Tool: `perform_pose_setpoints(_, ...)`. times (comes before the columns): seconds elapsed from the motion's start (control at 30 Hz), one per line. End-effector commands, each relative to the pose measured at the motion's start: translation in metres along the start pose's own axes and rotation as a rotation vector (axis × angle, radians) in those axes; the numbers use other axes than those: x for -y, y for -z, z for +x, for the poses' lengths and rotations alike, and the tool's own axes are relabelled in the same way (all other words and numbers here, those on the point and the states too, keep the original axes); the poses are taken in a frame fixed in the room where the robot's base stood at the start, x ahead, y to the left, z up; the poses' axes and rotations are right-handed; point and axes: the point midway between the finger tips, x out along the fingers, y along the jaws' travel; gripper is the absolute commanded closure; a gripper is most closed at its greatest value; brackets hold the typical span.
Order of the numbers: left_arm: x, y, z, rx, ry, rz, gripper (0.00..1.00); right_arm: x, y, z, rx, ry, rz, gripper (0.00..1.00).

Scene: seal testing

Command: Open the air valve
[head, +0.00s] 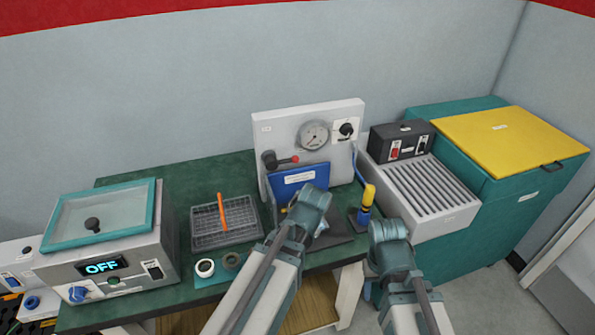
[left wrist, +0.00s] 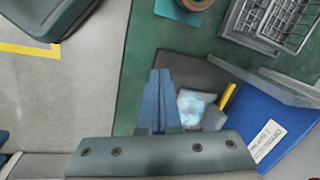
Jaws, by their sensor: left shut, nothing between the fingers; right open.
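The white test panel (head: 265,130) stands at the back of the green bench. It carries a round gauge (head: 313,135), a black knob (head: 346,129) on a white plate and a black lever (head: 270,160) with a red end. I cannot tell for sure which is the air valve. My left gripper (head: 311,208) is in front of the panel's blue plate, apart from the knob and lever. The left wrist view shows its fingers (left wrist: 160,76) shut and empty. My right gripper (head: 388,236) is open, lower and right of the panel; its fingertips are mostly hidden.
A blue plate (head: 292,181) and a yellow-topped blue bottle (head: 366,205) stand before the panel. A pale pouch (left wrist: 200,108) lies on a dark mat. A wire rack (head: 205,236) and a sealer (head: 145,255) reading OFF are left. A ribbed unit (head: 425,190) is right.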

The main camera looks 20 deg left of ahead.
Motion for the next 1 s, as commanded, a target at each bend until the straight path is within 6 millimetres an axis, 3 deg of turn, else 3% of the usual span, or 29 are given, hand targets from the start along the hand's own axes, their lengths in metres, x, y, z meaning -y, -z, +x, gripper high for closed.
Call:
perform_pose_setpoints(0.17,0.022,0.006,0.002,0.029,0.105,0.256,1.00,0.000,0.000,0.004,0.000,0.000,0.000,0.50)
perform_pose_setpoints(0.37,0.049,0.019,-0.009,0.136,0.272,0.715,1.00,0.000,0.000,0.004,0.000,0.000,0.000,0.50)
perform_pose_setpoints(0.7,0.081,0.055,-0.050,0.488,0.488,1.509,1.00,0.000,0.000,0.004,0.000,0.000,0.000,0.50)
perform_pose_setpoints(1.0,0.092,0.082,-0.086,0.833,0.546,1.968,1.00,0.000,0.000,0.004,0.000,0.000,0.000,0.50)
